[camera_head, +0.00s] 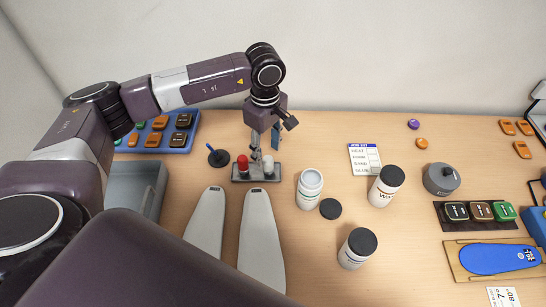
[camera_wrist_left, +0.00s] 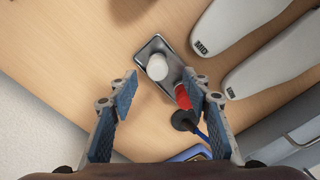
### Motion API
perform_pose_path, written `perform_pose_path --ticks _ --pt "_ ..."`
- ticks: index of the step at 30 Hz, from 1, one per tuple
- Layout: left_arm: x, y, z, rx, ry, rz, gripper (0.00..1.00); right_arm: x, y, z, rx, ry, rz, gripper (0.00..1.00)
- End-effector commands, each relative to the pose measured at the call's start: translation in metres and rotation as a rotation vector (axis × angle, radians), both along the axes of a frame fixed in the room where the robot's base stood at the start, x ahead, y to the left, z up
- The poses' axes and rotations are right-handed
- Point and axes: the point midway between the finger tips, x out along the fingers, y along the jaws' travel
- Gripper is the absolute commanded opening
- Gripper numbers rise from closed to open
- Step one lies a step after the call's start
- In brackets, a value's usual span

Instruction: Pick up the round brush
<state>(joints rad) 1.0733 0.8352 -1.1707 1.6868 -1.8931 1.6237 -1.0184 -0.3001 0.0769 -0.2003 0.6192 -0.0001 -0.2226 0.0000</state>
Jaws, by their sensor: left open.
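A small grey metal holder (camera_head: 257,179) stands on the table with a red-topped piece (camera_head: 242,164) and a white-topped piece (camera_head: 268,165) upright in it. I cannot tell for sure which of them is the round brush. My left gripper (camera_head: 264,148) points down just above and behind the holder, open and empty. In the left wrist view, the white round top (camera_wrist_left: 157,68) lies ahead of the open jaws (camera_wrist_left: 162,84), and the red piece (camera_wrist_left: 182,97) lies nearer the right finger. My right gripper is not in view.
A black disc with a blue stick (camera_head: 217,157) stands left of the holder. Two pale foot forms (camera_head: 261,235) lie in front. An open white jar (camera_head: 309,190) and two capped jars (camera_head: 385,186) stand to the right. A blue tray of pieces (camera_head: 181,141) lies at left.

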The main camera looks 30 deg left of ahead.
Motion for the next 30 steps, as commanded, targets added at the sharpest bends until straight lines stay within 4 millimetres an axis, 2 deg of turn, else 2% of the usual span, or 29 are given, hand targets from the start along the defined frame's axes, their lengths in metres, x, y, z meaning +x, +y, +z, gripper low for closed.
perform_pose_path --ticks 8,12,15,23,30 --pt "0.004 -0.001 -0.029 0.000 0.005 0.001 0.44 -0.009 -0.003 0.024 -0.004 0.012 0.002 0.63" --pt "0.006 -0.001 -0.052 0.000 0.005 0.001 0.44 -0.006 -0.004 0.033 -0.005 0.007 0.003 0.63" --pt "0.007 -0.001 -0.061 0.000 0.001 0.001 0.44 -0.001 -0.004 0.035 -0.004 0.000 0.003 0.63" --pt "0.007 -0.001 -0.065 0.001 0.001 0.000 0.44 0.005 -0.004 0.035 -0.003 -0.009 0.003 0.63" --pt "0.007 -0.001 -0.065 0.000 0.000 0.000 0.18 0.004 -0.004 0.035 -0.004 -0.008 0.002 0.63"
